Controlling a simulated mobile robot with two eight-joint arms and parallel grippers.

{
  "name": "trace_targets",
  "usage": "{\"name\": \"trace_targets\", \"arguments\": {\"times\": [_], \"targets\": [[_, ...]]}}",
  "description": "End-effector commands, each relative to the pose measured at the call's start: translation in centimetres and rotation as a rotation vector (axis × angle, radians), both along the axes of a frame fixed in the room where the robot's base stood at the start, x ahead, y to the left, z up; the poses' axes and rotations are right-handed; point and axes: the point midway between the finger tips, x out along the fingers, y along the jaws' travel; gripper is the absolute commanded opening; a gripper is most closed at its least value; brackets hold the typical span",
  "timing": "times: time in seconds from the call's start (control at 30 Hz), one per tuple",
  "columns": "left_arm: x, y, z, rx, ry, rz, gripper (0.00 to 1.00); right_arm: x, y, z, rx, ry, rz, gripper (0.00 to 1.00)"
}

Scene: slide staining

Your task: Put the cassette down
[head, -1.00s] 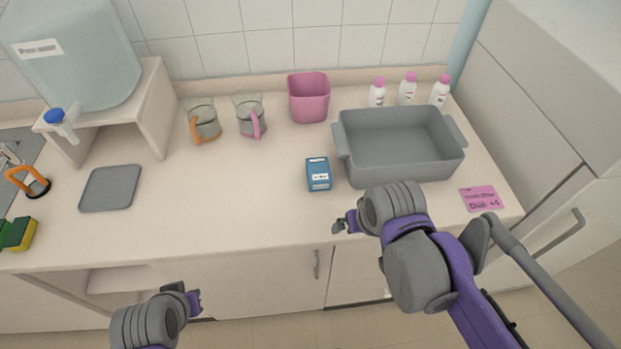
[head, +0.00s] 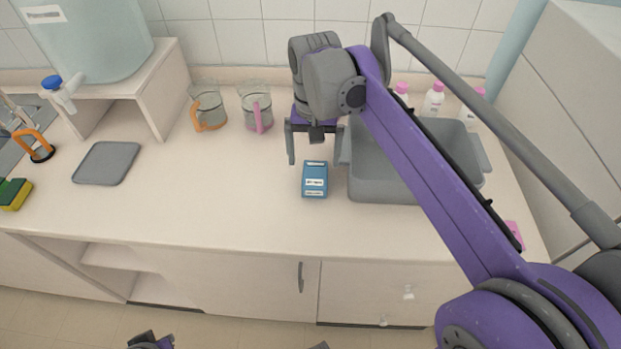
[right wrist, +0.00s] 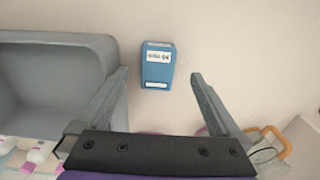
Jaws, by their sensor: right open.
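A small blue box with white labels (head: 314,180) lies on the counter, just left of the grey tub; it is the only cassette-like thing I see. It also shows in the right wrist view (right wrist: 157,65), between the fingertips in the picture. My right gripper (head: 315,160) is open and empty, pointing down over the counter, with its fingers apart behind and above the box. The fingers do not appear to touch it. My left gripper (head: 150,341) barely shows at the bottom edge, below the counter front; its jaws are unclear.
The grey tub (head: 380,188) stands right of the box, partly behind my right arm. White bottles with pink caps (head: 433,100) stand behind it. An orange-handled jug (head: 208,110) and a pink-handled jug (head: 257,110) stand back left.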

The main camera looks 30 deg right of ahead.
Motion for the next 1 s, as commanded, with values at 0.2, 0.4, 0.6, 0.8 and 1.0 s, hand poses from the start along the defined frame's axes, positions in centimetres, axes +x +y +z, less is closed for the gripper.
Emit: {"name": "trace_targets", "arguments": {"times": [0.2,0.4,0.6,0.8,1.0], "targets": [[-0.1,0.0,-0.4,0.0,0.001,0.0,0.0,-0.1,0.0,-3.3,-0.001,-0.001,0.001,1.0],[-0.1,0.0,-0.6,0.0,0.002,0.0,0.0,-0.1,0.0,-4.8,0.0,-0.001,0.001,1.0],[-0.1,0.0,-0.9,0.0,0.003,0.0,0.0,-0.3,-0.1,-7.9,0.0,-0.001,0.002,1.0],[-0.1,0.0,-1.0,0.0,0.003,0.0,0.0,-0.3,-0.1,-9.0,0.0,-0.002,0.002,1.0],[-0.1,0.0,-1.0,0.0,0.003,0.0,0.0,-0.3,-0.1,-9.0,0.0,-0.002,0.002,0.93]]}}
